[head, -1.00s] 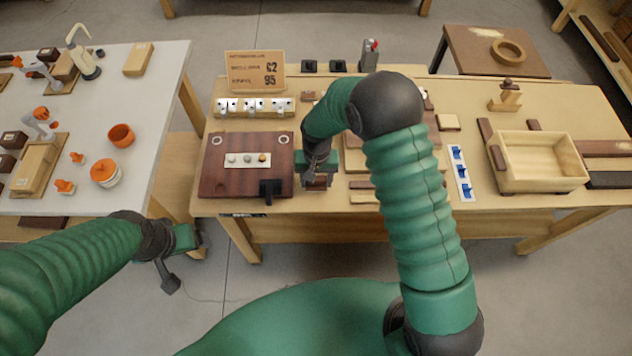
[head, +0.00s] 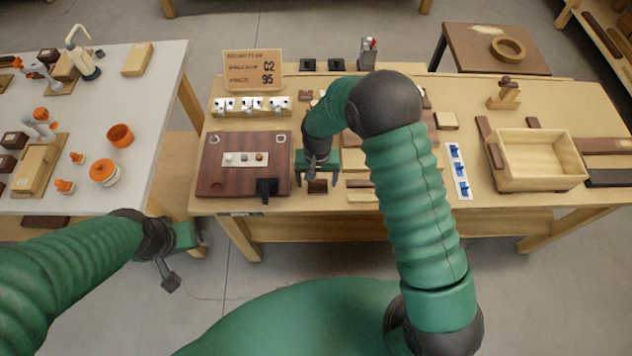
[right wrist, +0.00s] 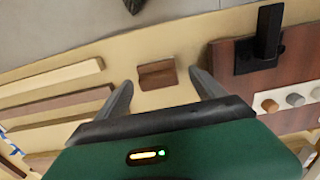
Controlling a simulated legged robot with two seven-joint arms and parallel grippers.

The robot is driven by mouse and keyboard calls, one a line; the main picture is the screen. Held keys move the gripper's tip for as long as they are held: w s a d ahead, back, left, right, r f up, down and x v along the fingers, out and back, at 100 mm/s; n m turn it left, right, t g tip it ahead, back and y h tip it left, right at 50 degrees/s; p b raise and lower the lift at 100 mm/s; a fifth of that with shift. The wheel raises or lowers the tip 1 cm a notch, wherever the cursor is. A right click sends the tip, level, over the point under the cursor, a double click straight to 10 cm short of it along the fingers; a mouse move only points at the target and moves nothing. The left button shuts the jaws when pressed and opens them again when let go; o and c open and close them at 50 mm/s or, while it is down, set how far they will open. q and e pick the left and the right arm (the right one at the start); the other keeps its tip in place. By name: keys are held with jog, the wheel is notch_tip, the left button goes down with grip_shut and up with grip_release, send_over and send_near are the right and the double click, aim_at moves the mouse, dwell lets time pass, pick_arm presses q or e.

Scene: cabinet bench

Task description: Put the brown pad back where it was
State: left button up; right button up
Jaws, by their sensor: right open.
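The small brown pad (head: 318,186) lies flat on the bench near its front edge, just right of the dark red-brown board (head: 225,178). In the right wrist view the pad (right wrist: 157,74) lies between and beyond my two spread fingers, with bare bench around it. My right gripper (head: 318,176) is open and empty above and slightly behind the pad; no contact shows. My left gripper (head: 180,262) hangs off the bench front at the left, over the floor; its jaw opening is unclear.
The board carries a black handle block (head: 268,187) and a strip of round knobs (head: 245,159). Wooden strips (head: 362,196) lie right of the pad. A wooden box (head: 540,184) and a blue-and-white strip (head: 459,172) are farther right. Bare bench surrounds the pad.

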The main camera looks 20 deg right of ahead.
aim_at(317, 183)
notch_tip(317, 183, up, 10)
jog(key=r, duration=0.1)
jog(key=s+d+r+n+t, duration=0.1)
jog(key=s+d+r, duration=0.1)
jog(key=s, duration=0.5)
jog(key=s+d+r+n+t, duration=0.1)
jog(key=s+d+r+n, duration=0.1)
jog(key=s, duration=0.6)
jog(key=shift+s+d+t, duration=0.15)
jog(key=shift+d+t, duration=0.25)
jog(key=shift+d, duration=0.1)
